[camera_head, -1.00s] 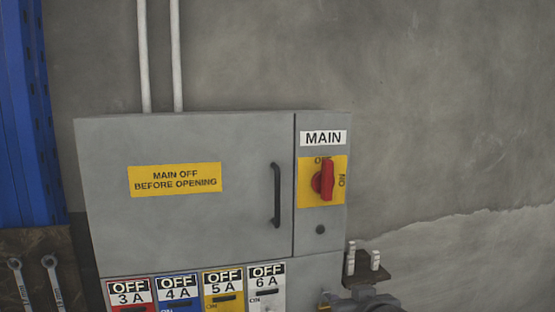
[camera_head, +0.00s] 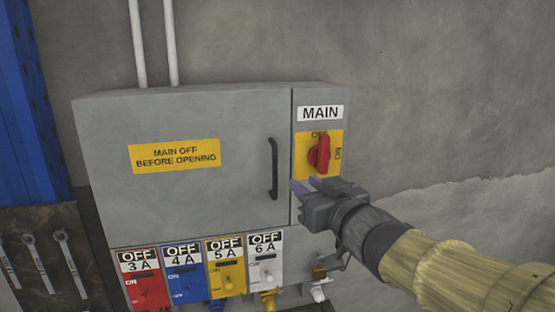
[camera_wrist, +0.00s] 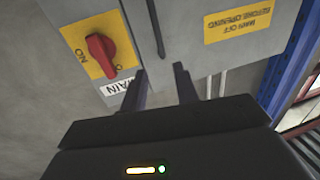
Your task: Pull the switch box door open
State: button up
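The grey switch box door (camera_head: 190,195) is shut, with a yellow "MAIN OFF BEFORE OPENING" label (camera_head: 176,155). Its dark vertical bar handle (camera_head: 273,168) is near the door's right edge; the handle also shows in the wrist view (camera_wrist: 156,30). The red main switch knob (camera_head: 319,155) is on the panel right of the door, upright toward OFF; it also shows in the wrist view (camera_wrist: 101,54). My gripper (camera_head: 302,185) is just right of the handle's lower part, in front of the panel. In the wrist view its two fingers (camera_wrist: 162,88) are apart with nothing between them.
Below the door are coloured switches, red (camera_head: 142,290), blue (camera_head: 184,285), yellow (camera_head: 226,278) and white (camera_head: 266,268), labelled OFF. Wrenches (camera_head: 38,263) hang at the lower left beside a blue post (camera_head: 30,120). The wall right of the box is bare.

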aim_at(276, 161)
jog(key=p+x, duration=0.4)
jog(key=x, duration=1)
jog(key=shift+w, duration=0.1)
jog(key=shift+w+a+p, duration=0.25)
jog(key=shift+w+p, duration=0.1)
jog(key=shift+w, duration=0.1)
jog(key=shift+s, duration=0.15)
jog(key=shift+d, duration=0.1)
grip_shut()
